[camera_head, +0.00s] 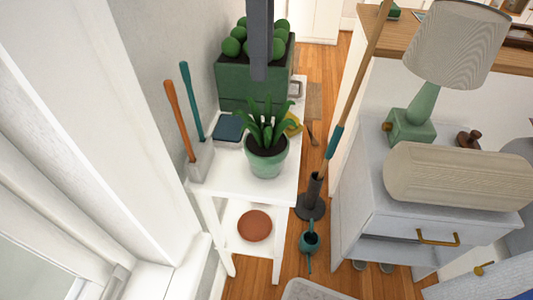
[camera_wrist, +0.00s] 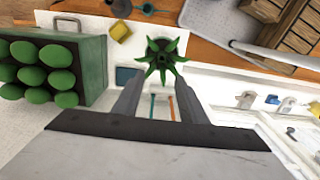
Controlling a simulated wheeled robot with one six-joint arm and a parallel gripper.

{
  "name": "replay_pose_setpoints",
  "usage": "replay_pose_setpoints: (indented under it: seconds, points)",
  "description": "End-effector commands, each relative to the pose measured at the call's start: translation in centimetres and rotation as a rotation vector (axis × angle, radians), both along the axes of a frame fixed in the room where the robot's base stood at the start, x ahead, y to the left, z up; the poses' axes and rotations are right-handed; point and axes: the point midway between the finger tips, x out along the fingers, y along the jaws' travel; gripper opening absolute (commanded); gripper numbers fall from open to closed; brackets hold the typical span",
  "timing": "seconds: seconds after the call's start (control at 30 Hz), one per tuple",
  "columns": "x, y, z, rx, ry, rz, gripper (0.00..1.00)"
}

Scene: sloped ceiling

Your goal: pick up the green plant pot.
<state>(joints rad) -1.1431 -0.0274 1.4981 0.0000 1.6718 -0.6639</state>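The light green plant pot (camera_head: 266,163) stands upright on the white table, with a leafy plant growing from dark soil. In the wrist view the plant (camera_wrist: 161,58) shows from above, just beyond my fingertips, its leaves hiding most of the pot. My gripper (camera_wrist: 157,82) is open and empty, its two grey fingers spread apart. In the head view a grey part of my arm (camera_head: 259,40) comes down from the top, above and behind the pot and apart from it.
A dark green planter (camera_head: 240,80) with round green plants stands behind the pot. A blue book (camera_head: 228,128), a yellow object (camera_head: 293,125) and a holder with two tools (camera_head: 201,160) are close by. The front of the white table (camera_head: 250,190) is clear.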

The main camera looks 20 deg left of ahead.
Motion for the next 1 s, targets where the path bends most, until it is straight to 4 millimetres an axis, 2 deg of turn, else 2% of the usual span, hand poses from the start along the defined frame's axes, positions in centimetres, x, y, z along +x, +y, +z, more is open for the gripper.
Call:
replay_pose_setpoints:
  seconds: [0.4,0.53,0.77,1.0]
  points:
    - [0.0,-0.2,-7.4,-0.001,0.001,-0.002,0.38]
    - [0.0,-0.1,-9.0,0.0,0.0,-0.002,0.38]
    - [0.0,-0.2,-10.3,0.0,0.0,-0.002,0.38]
    - [-0.3,-0.9,-13.4,-0.001,0.001,-0.002,0.38]
